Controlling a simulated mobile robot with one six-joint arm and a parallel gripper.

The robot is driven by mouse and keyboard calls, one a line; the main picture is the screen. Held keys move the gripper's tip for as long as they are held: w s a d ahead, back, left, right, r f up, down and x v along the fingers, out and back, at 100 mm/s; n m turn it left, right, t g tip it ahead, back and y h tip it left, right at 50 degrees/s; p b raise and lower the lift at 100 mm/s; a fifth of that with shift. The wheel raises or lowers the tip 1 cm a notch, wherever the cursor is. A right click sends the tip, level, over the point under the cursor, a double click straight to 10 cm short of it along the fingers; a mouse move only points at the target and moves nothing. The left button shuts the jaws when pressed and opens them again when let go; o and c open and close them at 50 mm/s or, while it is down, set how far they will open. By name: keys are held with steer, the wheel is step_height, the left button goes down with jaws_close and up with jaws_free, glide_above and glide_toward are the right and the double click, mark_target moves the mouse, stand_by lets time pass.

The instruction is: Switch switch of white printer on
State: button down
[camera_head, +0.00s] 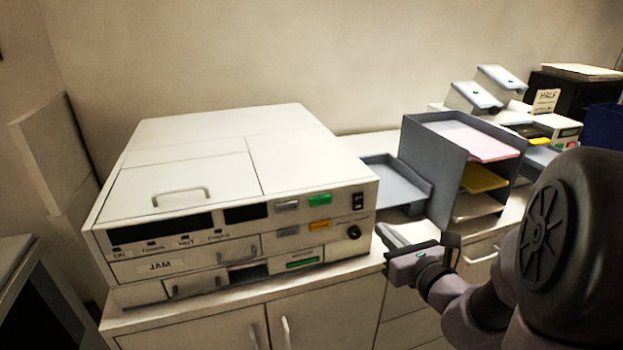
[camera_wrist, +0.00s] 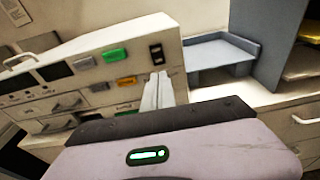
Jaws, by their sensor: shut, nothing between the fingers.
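The white printer (camera_head: 290,150) stands on a white cabinet in the head view. It also shows in the wrist view (camera_wrist: 100,50). Its black rocker switch (camera_head: 358,201) is at the upper right of the front panel, above a round black knob (camera_head: 353,232). The switch shows in the wrist view (camera_wrist: 156,54) just above my fingertips in the picture. My gripper (camera_head: 384,232) is shut and empty, to the right of the printer's front right corner. In the wrist view its fingers hide the knob. Which way the switch is set is too small to tell.
A grey tray (camera_head: 397,186) and a grey paper sorter (camera_head: 425,160) stand right of the printer. The white cabinet (camera_head: 230,325) has doors and drawers with handles below. A dark screen-like object (camera_head: 30,300) is at the lower left. Air in front of the printer looks free.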

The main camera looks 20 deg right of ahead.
mark_target(360, 208)
steer(key=w, duration=0.2)
steer(key=w+f+b, duration=0.1)
steer(key=w, duration=0.2)
steer(key=w+b, duration=0.1)
steer(key=w, duration=0.2)
steer(key=shift+w+a+f, duration=0.1)
steer(key=shift+a+f, duration=0.1)
steer(key=shift+w, duration=0.55)
steer(key=shift+w+f+b, duration=0.15)
steer(key=shift+f+b, duration=0.25)
steer(key=shift+b, duration=0.6)
steer(key=shift+r+t, duration=0.3)
steer(key=shift+r, duration=0.05)
steer(key=shift+d+f, duration=0.1)
